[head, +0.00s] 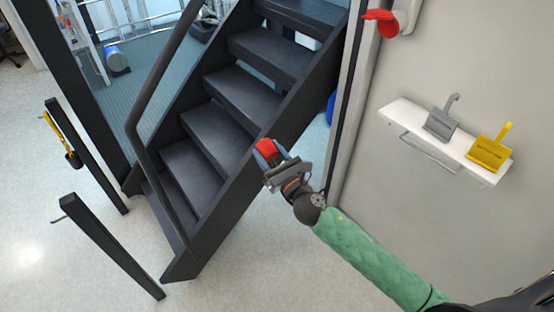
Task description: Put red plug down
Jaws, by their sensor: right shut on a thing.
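The red plug (266,147) is held at the tip of my right gripper (269,154), which is shut on it. Only part of the plug shows between the fingers. The gripper is up in the air, in front of the dark staircase in the head view. My right arm comes in from the lower right in a green sleeve. My left gripper is not in view.
A white wall shelf (398,112) on the right carries a grey scoop-like item (440,125) and a yellow one (489,153). A red handle-like part (381,21) is above it. Dark stairs (215,131) and posts (108,243) stand at left and centre. Floor between them is clear.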

